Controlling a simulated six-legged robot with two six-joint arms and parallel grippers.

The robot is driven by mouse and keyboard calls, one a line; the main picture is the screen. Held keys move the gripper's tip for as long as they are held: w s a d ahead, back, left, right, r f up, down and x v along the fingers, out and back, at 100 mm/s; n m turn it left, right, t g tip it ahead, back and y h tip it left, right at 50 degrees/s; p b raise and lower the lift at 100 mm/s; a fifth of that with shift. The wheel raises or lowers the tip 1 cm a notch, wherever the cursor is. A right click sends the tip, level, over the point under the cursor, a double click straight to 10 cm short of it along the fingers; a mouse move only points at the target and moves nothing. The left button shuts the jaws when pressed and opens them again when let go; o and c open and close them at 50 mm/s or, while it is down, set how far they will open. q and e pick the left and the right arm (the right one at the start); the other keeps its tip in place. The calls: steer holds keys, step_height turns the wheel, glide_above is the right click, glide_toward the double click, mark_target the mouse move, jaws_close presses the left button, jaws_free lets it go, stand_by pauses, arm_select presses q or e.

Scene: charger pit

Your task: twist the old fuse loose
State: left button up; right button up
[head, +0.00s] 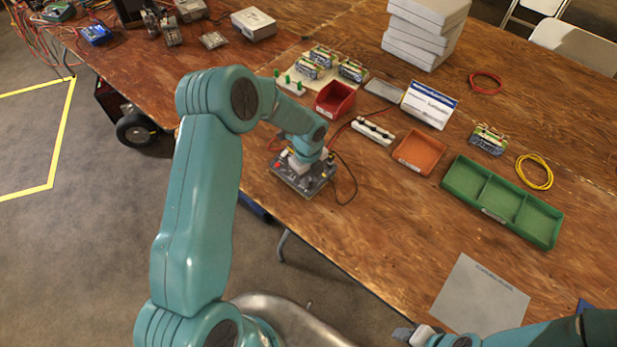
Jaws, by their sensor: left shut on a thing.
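A grey charger unit (318,184) with a flat top plate sits at the table's near left edge. My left gripper (302,163) points down onto its top and is shut on the old fuse, which the jaws and wrist hide. A red part and a yellow part show beside the jaws on the unit. I cannot tell how far the fuse is turned. My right gripper (408,334) is low at the bottom edge, beside a grey sheet, away from the unit; its jaws are too small to read.
A red bin (334,99), a white strip with dark pieces (373,131), an orange tray (419,152) and a green divided tray (502,201) stand right of the unit. A grey sheet (480,294) lies near the front. A black cable loops beside the unit.

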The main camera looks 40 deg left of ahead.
arm_select(q)
steer(key=shift+n, duration=0.5)
steer(key=shift+f+n+b, duration=0.1)
steer(key=shift+n+b, duration=0.6)
steer(key=shift+b, duration=0.15)
steer(key=shift+n, duration=0.4)
